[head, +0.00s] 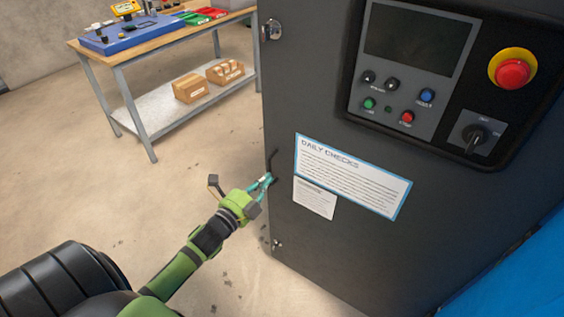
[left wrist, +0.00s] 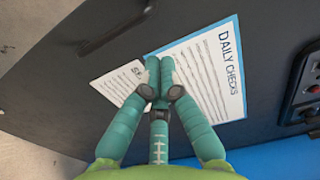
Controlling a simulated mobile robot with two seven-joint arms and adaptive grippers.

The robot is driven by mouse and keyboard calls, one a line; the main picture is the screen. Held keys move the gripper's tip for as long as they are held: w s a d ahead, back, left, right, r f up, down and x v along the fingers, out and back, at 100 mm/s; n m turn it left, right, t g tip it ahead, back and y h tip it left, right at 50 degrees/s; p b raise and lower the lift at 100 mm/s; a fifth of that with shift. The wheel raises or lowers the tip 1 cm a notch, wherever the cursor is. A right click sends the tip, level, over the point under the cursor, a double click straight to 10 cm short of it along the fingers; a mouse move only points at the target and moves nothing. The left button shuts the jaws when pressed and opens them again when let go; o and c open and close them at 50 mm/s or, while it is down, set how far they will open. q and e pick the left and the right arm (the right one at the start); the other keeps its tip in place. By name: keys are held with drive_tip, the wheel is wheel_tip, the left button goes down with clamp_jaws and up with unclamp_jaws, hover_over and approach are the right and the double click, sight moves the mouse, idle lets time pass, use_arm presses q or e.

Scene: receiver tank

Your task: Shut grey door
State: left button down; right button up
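The grey door (head: 330,245) fills the right of the head view, and its dark face spans the left wrist view (left wrist: 75,75). A dark bar handle (head: 273,164) is near its left edge; it shows at the top of the wrist view (left wrist: 116,27). My left gripper (head: 267,180), with teal fingers, is by the door's left edge, just below the handle and left of the paper labels. In the wrist view its fingertips (left wrist: 160,64) are together with nothing seen between them, in front of the labels. I cannot tell whether they touch the door. My right gripper is not in view.
The door carries a control panel (head: 415,65) with a red stop button (head: 512,73) and a daily checks sheet (head: 352,172). A blue surface (head: 525,270) lies at lower right. A workbench (head: 145,50) stands at upper left. The floor between is clear.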

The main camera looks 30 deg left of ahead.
sight(287, 158)
use_arm(q)
drive_tip(key=w, duration=0.6)
drive_tip(key=shift+w+d+p, duration=0.15)
drive_tip(key=shift+p, duration=0.2)
drive_tip(key=shift+w, duration=0.8)
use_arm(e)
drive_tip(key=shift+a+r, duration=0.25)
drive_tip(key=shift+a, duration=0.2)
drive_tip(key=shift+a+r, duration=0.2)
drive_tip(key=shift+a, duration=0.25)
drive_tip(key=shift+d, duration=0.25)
